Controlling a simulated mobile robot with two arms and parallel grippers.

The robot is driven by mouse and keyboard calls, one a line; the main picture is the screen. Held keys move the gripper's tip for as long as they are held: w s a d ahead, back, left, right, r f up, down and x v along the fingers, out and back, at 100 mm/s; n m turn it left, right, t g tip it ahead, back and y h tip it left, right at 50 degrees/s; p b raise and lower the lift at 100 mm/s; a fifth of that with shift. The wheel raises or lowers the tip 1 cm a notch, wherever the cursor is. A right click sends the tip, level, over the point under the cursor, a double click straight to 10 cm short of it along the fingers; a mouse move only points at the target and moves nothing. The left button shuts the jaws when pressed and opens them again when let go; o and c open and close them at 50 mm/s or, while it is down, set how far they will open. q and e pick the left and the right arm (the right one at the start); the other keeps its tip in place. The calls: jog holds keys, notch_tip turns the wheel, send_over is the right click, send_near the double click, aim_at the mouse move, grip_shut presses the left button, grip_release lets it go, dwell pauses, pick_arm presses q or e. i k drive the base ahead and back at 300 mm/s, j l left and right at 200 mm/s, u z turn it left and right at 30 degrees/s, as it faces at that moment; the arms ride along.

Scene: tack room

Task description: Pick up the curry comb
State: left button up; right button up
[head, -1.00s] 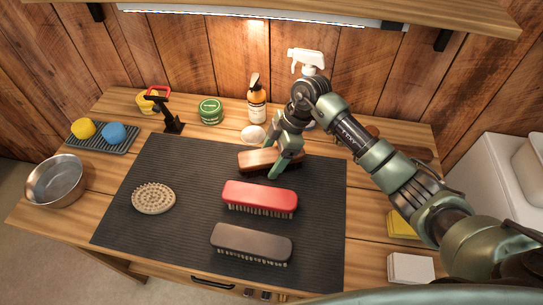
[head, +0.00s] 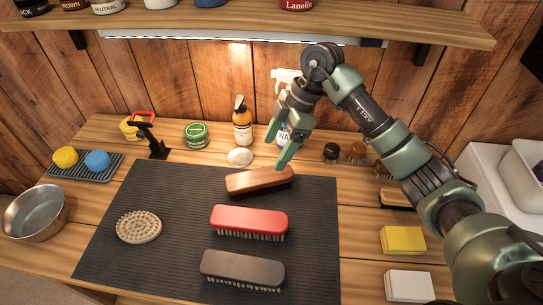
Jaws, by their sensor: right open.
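The curry comb (head: 139,227) is a round, pale disc covered in short knobs. It lies flat on the left part of the dark ribbed mat (head: 150,275). My right gripper (head: 281,147) is open and empty. It hangs above the back edge of the mat, near the brown wooden brush (head: 258,180), well to the right of the comb. I cannot tell whether it touches that brush. My left gripper is not in view.
A red brush (head: 249,220) and a dark brush (head: 242,267) lie on the mat right of the comb. A metal bowl (head: 35,212) and a tray with sponges (head: 85,170) stand left. Bottles and a green tin (head: 196,135) line the back. A shelf (head: 300,25) hangs above.

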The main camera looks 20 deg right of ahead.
aim_at(139, 227)
jog(key=k+j, duration=0.2)
jog(key=k, duration=0.3)
jog(key=k+j, duration=0.2)
jog(key=k, duration=0.25)
jog(key=k+j, duration=0.2)
jog(key=k, duration=0.3)
